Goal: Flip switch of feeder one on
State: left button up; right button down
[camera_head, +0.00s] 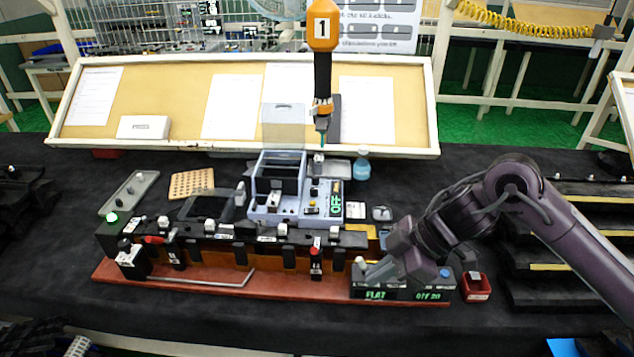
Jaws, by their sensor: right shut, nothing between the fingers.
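A grey-blue feeder (284,212) stands at the middle of the bench, with an open dark hopper and a display (336,206) reading OFF in green. Small knobs and controls sit on its panel beside the display; which one is the switch is too small to tell. A dark control box (400,293) at the front right shows green text reading FLAT and OFF 20. My right gripper (372,272) comes in from the right, shut and empty, low over this box's left part; contact cannot be told. My left gripper is not in view.
An orange screwdriver marked 1 (322,70) hangs above the feeder. A red-brown base (215,283) with black clamps runs along the front. A small red container (475,288) stands right of the control box. Stepped dark racks (560,235) fill the right side.

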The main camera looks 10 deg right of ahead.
aim_at(310, 210)
jog(key=i, duration=1.1)
